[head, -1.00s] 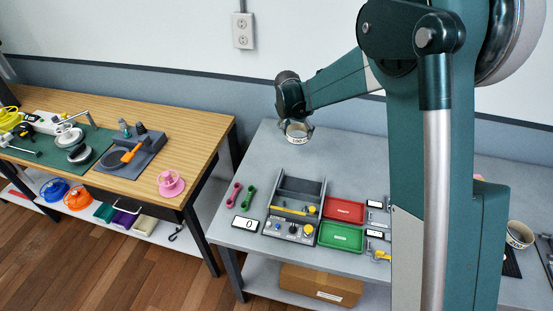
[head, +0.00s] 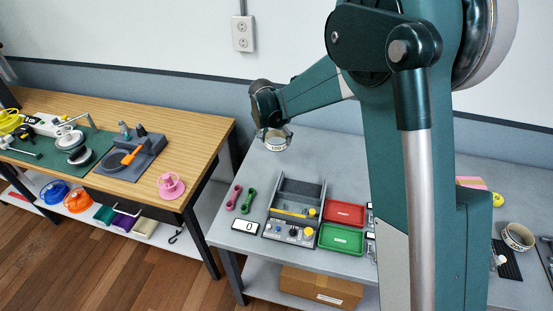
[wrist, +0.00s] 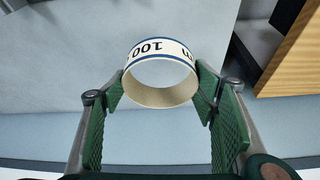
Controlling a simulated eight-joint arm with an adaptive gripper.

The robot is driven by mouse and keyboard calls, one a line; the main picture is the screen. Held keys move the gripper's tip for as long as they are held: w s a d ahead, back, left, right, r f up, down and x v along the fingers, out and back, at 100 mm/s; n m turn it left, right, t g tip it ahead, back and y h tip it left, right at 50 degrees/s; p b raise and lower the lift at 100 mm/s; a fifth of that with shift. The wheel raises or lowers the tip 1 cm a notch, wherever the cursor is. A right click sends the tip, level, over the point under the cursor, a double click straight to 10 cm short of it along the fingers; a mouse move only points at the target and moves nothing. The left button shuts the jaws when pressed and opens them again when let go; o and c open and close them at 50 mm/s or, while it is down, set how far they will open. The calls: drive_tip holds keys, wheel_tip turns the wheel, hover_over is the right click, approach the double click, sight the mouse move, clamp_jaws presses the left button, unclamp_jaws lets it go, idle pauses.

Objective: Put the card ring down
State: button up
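I cannot tell the gap between the ring and the bench top.
A second, similar band (head: 517,237) stands at the bench's right. A grey organiser (head: 297,190), a red tray (head: 343,213) and a green tray (head: 341,238) sit toward the front. A wooden bench (head: 205,130) stands left across a gap. The back of the grey bench looks clear.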

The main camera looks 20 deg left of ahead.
drive_tip(key=shift+f, duration=2.95)
drive_tip(key=shift+f, duration=0.1)
drive_tip(key=shift+f+b, duration=0.35)
drive_tip(key=shift+f, duration=1.4)
drive_tip(key=shift+f, duration=0.15)
drive_tip(key=o, duration=0.7)
drive_tip(key=shift+c, duration=0.2)
drive_tip(key=shift+r, duration=0.2)
drive_tip(key=v, duration=1.2)
drive_tip(key=shift+p, duration=0.4)
drive_tip(key=shift+w, duration=0.1)
